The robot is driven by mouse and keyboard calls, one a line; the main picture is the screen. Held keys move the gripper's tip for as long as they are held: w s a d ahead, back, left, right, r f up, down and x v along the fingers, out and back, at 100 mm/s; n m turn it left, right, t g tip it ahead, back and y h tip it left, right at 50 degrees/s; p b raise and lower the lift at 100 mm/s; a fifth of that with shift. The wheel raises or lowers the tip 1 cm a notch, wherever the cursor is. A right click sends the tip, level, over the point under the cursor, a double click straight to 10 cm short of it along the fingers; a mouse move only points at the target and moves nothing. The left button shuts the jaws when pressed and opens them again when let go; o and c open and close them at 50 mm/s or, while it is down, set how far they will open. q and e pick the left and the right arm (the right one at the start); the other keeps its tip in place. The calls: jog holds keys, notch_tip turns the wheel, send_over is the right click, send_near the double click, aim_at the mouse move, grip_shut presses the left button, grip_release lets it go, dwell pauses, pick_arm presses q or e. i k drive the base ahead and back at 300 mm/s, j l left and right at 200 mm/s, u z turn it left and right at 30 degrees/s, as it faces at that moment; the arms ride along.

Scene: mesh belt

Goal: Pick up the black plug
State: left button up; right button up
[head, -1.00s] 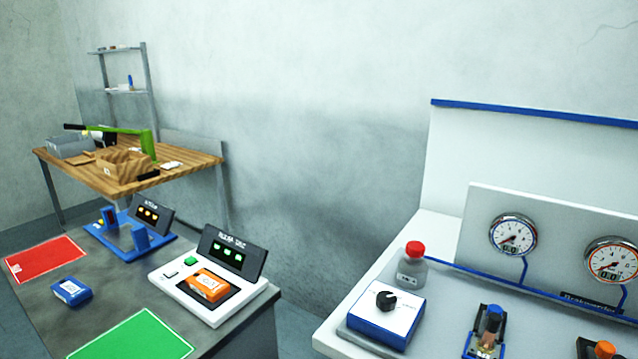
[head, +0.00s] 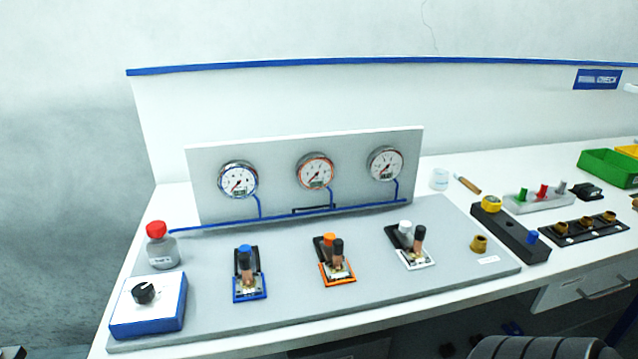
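I cannot tell for certain which thing is the black plug. A black-topped copper piece (head: 338,250) stands on the orange-framed fitting (head: 338,281), beside an orange cap. A similar dark-topped piece (head: 418,236) stands on the white-framed fitting (head: 430,263), beside a white cap. The blue-framed fitting (head: 249,296) carries a blue cap (head: 245,258). A small black object (head: 587,192) lies at the right, past a pale rack (head: 540,203) with green, red and grey plugs. Neither of my grippers is in view.
Three gauges (head: 238,180) sit on an upright panel behind the fittings. A red-capped bottle (head: 161,250) and a blue-and-white knob box (head: 148,305) stand at left. A brass piece (head: 479,244), a dark block (head: 510,231) and a green bin (head: 609,168) are at right.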

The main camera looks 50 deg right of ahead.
aim_at(338, 245)
jog(key=z, duration=1.6)
